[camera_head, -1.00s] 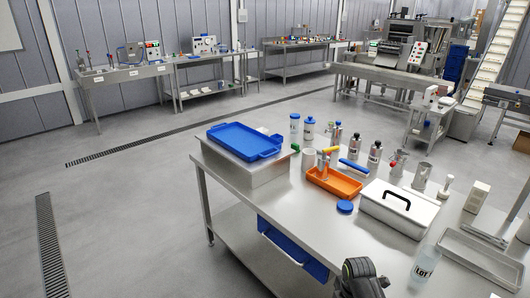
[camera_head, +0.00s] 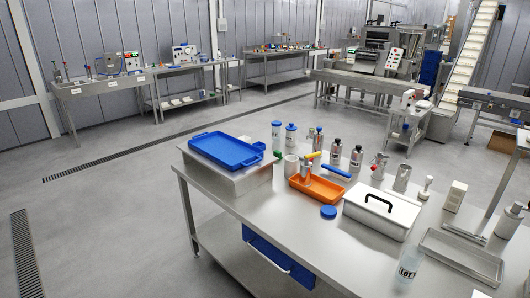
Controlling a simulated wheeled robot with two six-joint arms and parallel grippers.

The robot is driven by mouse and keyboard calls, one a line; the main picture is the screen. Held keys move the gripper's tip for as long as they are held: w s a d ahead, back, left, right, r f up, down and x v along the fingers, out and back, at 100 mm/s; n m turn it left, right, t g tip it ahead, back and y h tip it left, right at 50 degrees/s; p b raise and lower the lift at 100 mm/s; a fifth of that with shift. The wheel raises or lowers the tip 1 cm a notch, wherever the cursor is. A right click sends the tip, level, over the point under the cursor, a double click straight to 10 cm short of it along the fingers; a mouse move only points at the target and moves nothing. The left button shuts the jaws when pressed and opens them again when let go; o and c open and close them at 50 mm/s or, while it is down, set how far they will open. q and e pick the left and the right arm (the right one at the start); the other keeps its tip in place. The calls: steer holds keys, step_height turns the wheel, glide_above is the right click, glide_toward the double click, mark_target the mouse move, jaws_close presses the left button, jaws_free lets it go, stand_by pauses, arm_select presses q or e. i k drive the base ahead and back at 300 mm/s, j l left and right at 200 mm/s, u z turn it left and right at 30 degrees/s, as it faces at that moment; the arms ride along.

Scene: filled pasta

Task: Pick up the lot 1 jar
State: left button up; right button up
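The lot 1 jar (camera_head: 409,266) is a clear, pale jar with a white label reading "LOT", its number too small to read. It stands upright near the front right of the steel table (camera_head: 345,252), just left of a shallow metal tray. Nothing touches it that I can see. Neither of my grippers shows in the camera_head view now.
The metal tray (camera_head: 458,262) lies right of the jar. Behind are a white lidded box (camera_head: 381,214), an orange tray (camera_head: 315,191), a blue lid (camera_head: 328,212) and several bottles. A blue tray (camera_head: 227,150) sits at the left end. The table's front middle is clear.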

mark_target(409, 265)
steer(key=z, duration=1.3)
